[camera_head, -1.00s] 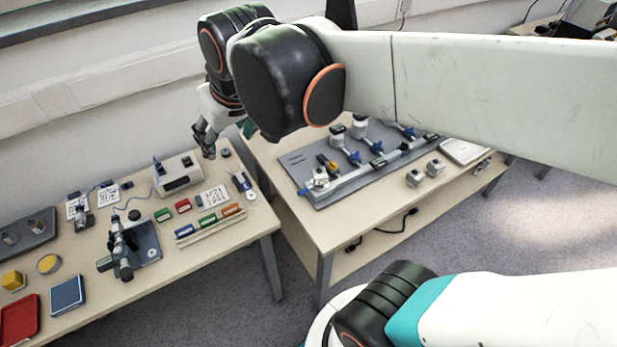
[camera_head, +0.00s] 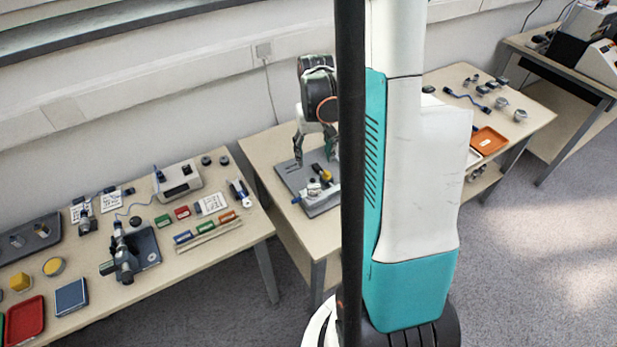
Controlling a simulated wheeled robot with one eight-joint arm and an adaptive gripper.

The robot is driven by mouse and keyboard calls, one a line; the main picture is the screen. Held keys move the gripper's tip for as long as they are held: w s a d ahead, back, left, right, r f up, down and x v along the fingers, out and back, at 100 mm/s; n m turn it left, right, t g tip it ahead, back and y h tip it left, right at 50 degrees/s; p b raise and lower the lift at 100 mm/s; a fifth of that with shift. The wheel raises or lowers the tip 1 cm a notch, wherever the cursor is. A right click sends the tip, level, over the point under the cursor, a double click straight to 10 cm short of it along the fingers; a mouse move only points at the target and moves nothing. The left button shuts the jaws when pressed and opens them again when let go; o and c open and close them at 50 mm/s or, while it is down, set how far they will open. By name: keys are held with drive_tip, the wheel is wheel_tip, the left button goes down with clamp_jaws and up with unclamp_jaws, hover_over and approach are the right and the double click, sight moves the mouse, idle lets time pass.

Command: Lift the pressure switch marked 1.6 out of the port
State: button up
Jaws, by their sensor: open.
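The grey panel (camera_head: 290,177) with the ports lies on the middle table, and only its left end shows past my arm. A small yellow fitting (camera_head: 326,175) and a pale silver fitting (camera_head: 314,189) sit on that end. My gripper (camera_head: 315,158) is open, pointing down over the panel's back part, with its two fingers apart and nothing seen between them. The pressure switch marked 1.6 cannot be made out; my upright arm hides most of the panel, and no marking is readable.
The left table (camera_head: 200,252) holds a grey box device (camera_head: 179,180), a microscope-like stand (camera_head: 122,250), coloured blocks and a red tray (camera_head: 24,320). The right table holds several small fittings and an orange tray (camera_head: 488,141).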

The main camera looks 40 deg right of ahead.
wheel_tip(320, 180, down, 8)
drive_tip(key=b, duration=0.2)
drive_tip(key=shift+f+b, duration=0.2)
drive_tip(key=shift+b, duration=0.2)
drive_tip(key=shift+a+f+b, duration=0.1)
drive_tip(key=shift+f+b, duration=1.2)
drive_tip(key=shift+f, duration=1.35)
drive_tip(key=shift+r, duration=0.1)
clamp_jaws()
drive_tip(key=shift+r, duration=0.1)
wheel_tip(320, 180, up, 20)
drive_tip(key=p, duration=0.7)
wheel_tip(320, 180, up, 4)
drive_tip(key=p, duration=0.3)
hover_over(313, 183)
